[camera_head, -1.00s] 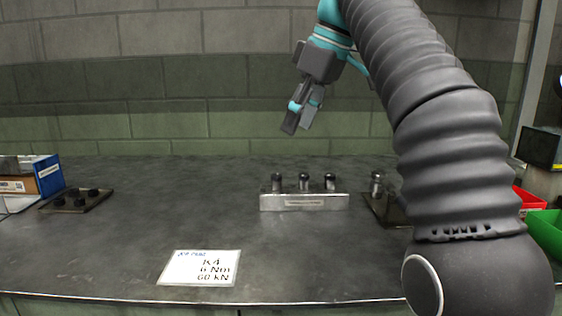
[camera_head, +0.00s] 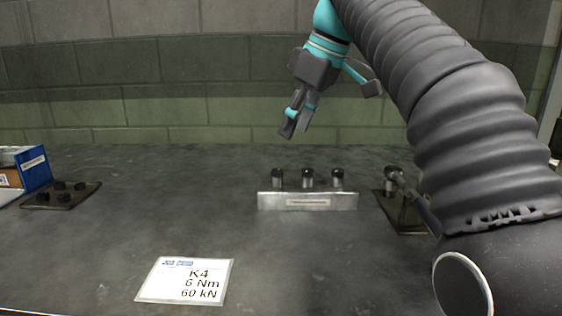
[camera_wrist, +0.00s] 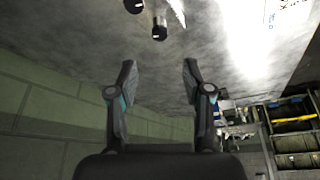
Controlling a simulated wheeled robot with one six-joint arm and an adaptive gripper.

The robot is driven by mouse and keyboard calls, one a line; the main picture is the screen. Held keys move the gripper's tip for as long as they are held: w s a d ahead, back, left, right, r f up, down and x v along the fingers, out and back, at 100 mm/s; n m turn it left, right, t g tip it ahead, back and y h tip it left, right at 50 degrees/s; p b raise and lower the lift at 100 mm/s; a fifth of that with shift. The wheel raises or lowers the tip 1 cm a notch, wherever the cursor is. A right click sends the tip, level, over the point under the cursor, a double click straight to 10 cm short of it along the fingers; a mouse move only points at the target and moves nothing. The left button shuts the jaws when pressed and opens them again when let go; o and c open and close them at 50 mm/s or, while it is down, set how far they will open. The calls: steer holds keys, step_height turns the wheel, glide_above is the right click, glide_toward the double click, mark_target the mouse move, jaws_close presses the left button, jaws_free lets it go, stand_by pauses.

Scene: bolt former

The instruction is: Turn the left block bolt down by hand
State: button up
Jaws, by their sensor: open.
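A pale metal block (camera_head: 270,201) with a label stands on the grey bench, with three dark-capped bolts in a row on top. The left block bolt (camera_head: 277,178) stands upright at the block's left end. My gripper (camera_head: 296,127) hangs in the air above and behind the block, tilted, touching nothing. In the wrist view my gripper (camera_wrist: 159,72) is open, with its two fingers apart and nothing between them. One bolt (camera_wrist: 160,29) and a second at the top edge show there; I cannot tell which bolts they are.
A dark plate (camera_head: 62,193) with several black bolts lies at the left beside a blue box (camera_head: 36,170). A card (camera_head: 186,281) reading K4, 6 Nm, 60 kN lies in front. A device on a dark base (camera_head: 405,213) stands right, partly behind my arm. The bench middle is clear.

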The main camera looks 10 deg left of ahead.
mark_target(277, 170)
steer(key=x, duration=0.9)
steer(key=shift+d, duration=0.1)
jaws_close()
